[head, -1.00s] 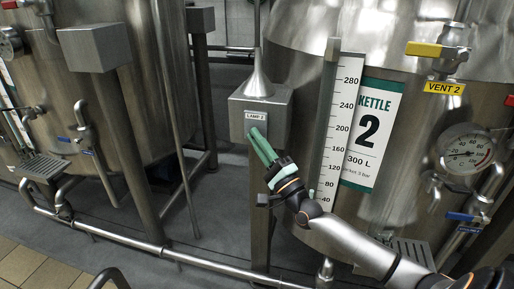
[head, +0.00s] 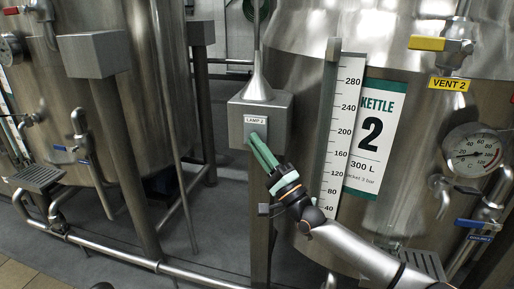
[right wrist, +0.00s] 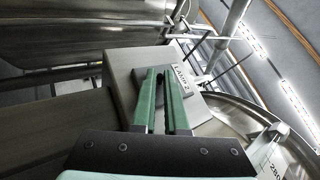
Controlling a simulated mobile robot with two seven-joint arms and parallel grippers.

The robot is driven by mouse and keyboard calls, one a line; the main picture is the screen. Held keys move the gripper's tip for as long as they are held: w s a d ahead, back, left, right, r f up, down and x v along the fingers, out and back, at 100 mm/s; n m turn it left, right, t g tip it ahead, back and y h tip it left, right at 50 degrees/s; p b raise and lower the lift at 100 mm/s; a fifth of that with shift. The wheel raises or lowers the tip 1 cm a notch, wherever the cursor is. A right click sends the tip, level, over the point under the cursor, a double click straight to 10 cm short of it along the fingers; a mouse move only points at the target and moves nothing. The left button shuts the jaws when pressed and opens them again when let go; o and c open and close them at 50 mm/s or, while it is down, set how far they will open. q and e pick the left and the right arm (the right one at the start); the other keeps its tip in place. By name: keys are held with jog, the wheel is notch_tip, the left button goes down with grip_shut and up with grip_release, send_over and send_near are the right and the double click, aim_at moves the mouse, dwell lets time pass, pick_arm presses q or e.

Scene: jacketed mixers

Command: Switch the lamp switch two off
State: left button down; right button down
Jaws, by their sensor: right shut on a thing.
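The grey lamp box (head: 278,112) stands on a post in front of kettle 2, with a "LAMP 2" label (head: 256,119) on its front plate. My right gripper (head: 256,139) reaches up from the lower right, its green fingertips against the plate just below the label. In the right wrist view, the two long green fingers (right wrist: 164,74) meet the plate beside the label (right wrist: 186,80), on the face of the box (right wrist: 122,68). The gripper is shut on the lamp switch two, which the fingers hide; its position cannot be told. My left gripper is not in view.
Kettle 2 with its level scale (head: 341,135) and sign (head: 372,135) stands close to the right of my arm. A yellow vent valve (head: 428,43) and a dial gauge (head: 473,155) are farther right. A steel pipe (head: 120,258) runs low across the left.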

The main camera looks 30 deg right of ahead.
jog(key=c, duration=1.2)
grip_release()
jog(key=shift+c, duration=0.2)
jog(key=p+v, duration=0.1)
jog(key=v, duration=1.1)
jog(key=shift+s+p, duration=0.25)
jog(key=shift+p, duration=0.1)
jog(key=shift+f, duration=0.1)
